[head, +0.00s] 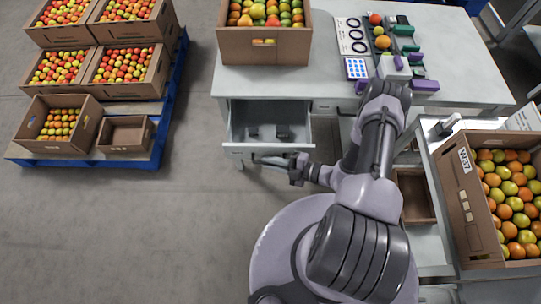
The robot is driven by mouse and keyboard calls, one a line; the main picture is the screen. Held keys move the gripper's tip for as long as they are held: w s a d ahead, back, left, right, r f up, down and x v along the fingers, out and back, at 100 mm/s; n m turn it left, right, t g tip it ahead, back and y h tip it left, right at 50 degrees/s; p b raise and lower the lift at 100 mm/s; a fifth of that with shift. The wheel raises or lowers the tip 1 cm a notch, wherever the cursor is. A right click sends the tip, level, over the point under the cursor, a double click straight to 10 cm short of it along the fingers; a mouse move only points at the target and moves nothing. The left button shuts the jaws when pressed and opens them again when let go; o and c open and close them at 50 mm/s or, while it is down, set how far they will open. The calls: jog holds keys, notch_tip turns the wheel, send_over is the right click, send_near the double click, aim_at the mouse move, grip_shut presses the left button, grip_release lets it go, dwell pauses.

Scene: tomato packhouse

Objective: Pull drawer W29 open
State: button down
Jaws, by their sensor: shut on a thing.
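A grey drawer (238,148) under the left part of the worktable (290,84) stands open, its inside showing a few small dark objects (284,133). No W29 label can be read on it. My gripper (260,159) is at the drawer's front, low and just outside the front panel, reaching in from the right. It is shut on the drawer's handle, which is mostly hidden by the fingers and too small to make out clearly.
A tomato crate (262,48) and gauges, small blocks and fruit stand on the worktable. Stacked crates sit on a blue pallet (150,158) at left. Floor between pallet and drawer is clear.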

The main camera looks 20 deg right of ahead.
jog(key=shift+s+a, duration=0.25)
jog(key=shift+s, duration=0.55)
jog(key=shift+s+a, duration=0.2)
jog(key=shift+s, duration=0.6)
jog(key=c, duration=1.8)
grip_release()
jog(key=shift+o, duration=0.2)
jog(key=p+v, duration=0.3)
jog(key=v, duration=1.4)
jog(key=shift+d, duration=0.2)
jog(key=shift+s, duration=0.1)
